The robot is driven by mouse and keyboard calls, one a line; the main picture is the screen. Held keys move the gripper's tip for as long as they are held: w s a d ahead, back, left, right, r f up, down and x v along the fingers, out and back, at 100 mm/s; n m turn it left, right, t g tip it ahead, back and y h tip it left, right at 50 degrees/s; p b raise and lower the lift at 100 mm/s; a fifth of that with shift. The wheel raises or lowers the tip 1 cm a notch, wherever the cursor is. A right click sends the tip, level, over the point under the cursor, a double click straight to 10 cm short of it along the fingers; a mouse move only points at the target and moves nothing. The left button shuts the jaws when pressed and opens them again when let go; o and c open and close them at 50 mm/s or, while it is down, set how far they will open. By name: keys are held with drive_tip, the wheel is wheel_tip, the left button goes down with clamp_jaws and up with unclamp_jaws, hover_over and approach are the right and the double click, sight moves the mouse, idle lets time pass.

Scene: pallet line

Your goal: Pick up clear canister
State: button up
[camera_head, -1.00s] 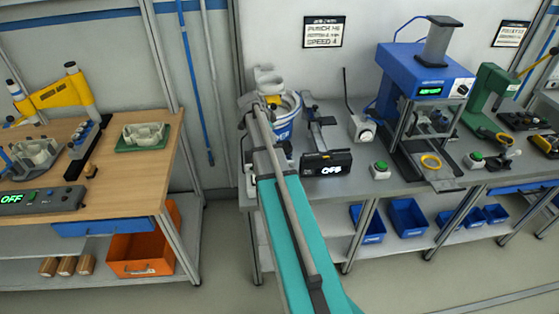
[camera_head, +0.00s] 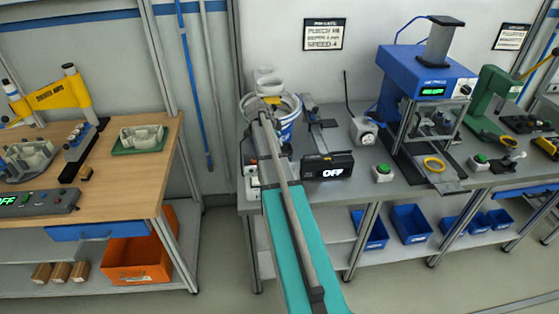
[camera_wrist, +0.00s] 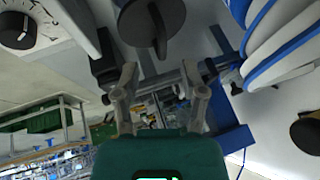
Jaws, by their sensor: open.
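I cannot make out a clear canister in either view. My gripper (camera_wrist: 158,88) shows in the wrist view, its two grey fingers spread apart with nothing held between them. Its fingertips lie in front of dark fittings, and contact cannot be judged. A white spiral bowl with blue edges (camera_wrist: 285,40) is to the right of the fingers. In the head view I cannot pick out the gripper.
The grey bench carries a bowl feeder (camera_head: 287,108), a black OFF display (camera_head: 328,167) and a blue press (camera_head: 425,75). A wooden table (camera_head: 140,175) stands left, an orange bin (camera_head: 135,270) below it. A dial (camera_wrist: 18,32) and black disc (camera_wrist: 150,22) are near the fingers.

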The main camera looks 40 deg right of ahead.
drive_tip(key=shift+f, duration=0.1)
drive_tip(key=b+x, duration=0.3)
drive_tip(key=shift+w+d+f, duration=0.1)
drive_tip(key=shift+w+d, duration=0.05)
drive_tip(key=shift+w, duration=0.1)
drive_tip(key=shift+b+x, duration=0.75)
drive_tip(key=shift+x, duration=0.1)
clamp_jaws()
